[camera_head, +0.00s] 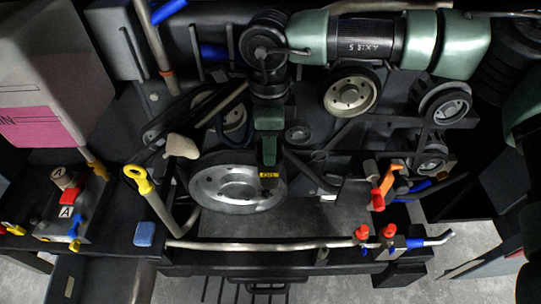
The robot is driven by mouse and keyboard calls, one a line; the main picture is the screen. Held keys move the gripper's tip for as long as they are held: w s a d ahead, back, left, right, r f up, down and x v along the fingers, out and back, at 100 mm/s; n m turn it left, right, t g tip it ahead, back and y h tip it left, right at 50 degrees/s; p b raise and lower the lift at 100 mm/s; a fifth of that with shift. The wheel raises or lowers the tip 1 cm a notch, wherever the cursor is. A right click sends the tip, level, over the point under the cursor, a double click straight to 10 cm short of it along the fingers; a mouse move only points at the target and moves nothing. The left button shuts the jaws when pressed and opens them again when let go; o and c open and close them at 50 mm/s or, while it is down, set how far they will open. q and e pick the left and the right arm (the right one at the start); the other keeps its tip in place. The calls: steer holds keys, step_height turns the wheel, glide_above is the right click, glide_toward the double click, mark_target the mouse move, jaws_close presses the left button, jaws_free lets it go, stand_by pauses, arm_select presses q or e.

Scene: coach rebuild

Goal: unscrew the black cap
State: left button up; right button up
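My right arm comes in from the upper right and bends down at a dark wrist. My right gripper (269,158) points down over the near left pulley. It is seen from above and behind, so I cannot tell whether its fingers are open or shut, or whether they touch anything. I cannot pick out the black cap with certainty. Dark parts crowd the area around the gripper, and the gripper and wrist hide what lies beneath them. My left gripper is not in view.
A large silver pulley (222,188) lies below the gripper; another pulley (351,93) is farther back right. A metal pipe (270,246) crosses the front. Red-knobbed valves (362,233) stand front right, a yellow ring handle (137,176) left. A white-and-pink box (50,75) fills the upper left.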

jaws_close()
steer(key=shift+f+n+b, duration=0.15)
steer(key=shift+n+b, duration=0.45)
steer(key=shift+n, duration=0.3)
steer(key=n+b, duration=0.1)
steer(key=n, duration=0.2)
steer(key=shift+n, duration=0.6)
